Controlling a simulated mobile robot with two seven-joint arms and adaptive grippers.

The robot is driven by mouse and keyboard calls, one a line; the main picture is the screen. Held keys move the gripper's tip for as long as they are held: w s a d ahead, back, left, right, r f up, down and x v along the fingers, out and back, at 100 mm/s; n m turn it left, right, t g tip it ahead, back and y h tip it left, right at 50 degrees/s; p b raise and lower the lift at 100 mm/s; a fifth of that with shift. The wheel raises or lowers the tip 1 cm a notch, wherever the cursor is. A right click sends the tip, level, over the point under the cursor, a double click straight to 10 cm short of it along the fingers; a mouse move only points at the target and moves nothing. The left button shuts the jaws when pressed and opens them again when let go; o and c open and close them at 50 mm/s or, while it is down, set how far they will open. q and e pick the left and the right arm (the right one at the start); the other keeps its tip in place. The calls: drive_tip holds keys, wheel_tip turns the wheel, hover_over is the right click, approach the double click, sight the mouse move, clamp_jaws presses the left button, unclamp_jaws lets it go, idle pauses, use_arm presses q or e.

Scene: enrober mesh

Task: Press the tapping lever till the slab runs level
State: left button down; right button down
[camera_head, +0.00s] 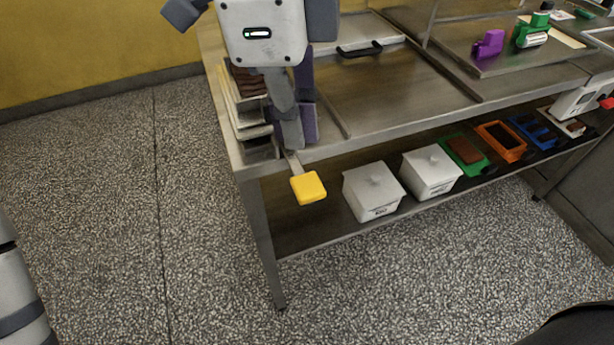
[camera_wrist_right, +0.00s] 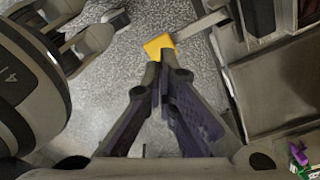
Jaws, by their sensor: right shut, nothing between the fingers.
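The tapping lever has a yellow paddle (camera_head: 308,187) on a metal bar, sticking out past the front left end of the steel table. In the right wrist view the paddle (camera_wrist_right: 158,46) shows just beyond my fingertips. My right gripper (camera_head: 292,142) points down over the lever's bar and is shut and empty; its fingers hide part of the bar. I cannot tell whether the fingertips touch the lever. A brown slab (camera_head: 246,84) shows in a light-coloured frame at the table's left end, partly hidden by my right arm; I cannot tell whether it is level. My left gripper is not in view.
The steel table (camera_head: 395,85) carries a black handle (camera_head: 360,49), a purple item (camera_head: 488,43) and a green item (camera_head: 531,36). The lower shelf holds two white lidded bins (camera_head: 374,190) (camera_head: 431,171) and coloured trays (camera_head: 500,140). Speckled floor (camera_head: 110,200) is clear left of the table.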

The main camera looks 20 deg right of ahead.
sight(301, 184)
drive_tip(key=shift+s+d+f, duration=0.1)
drive_tip(key=shift+d+f, duration=0.05)
drive_tip(key=shift+f, duration=1.45)
drive_tip(key=shift+s+d+f, duration=0.1)
drive_tip(key=shift+d+f, duration=0.05)
drive_tip(key=shift+f, duration=1.4)
wheel_tip(301, 184, down, 3)
drive_tip(key=shift+r, duration=0.1)
drive_tip(key=a, duration=0.1)
drive_tip(key=w+a+r, duration=0.1)
drive_tip(key=shift+w+a+r, duration=0.1)
drive_tip(key=shift+w+a, duration=0.2)
drive_tip(key=shift+a, duration=0.1)
wheel_tip(301, 184, up, 12)
drive_tip(key=a, duration=0.1)
drive_tip(key=shift+w, duration=0.25)
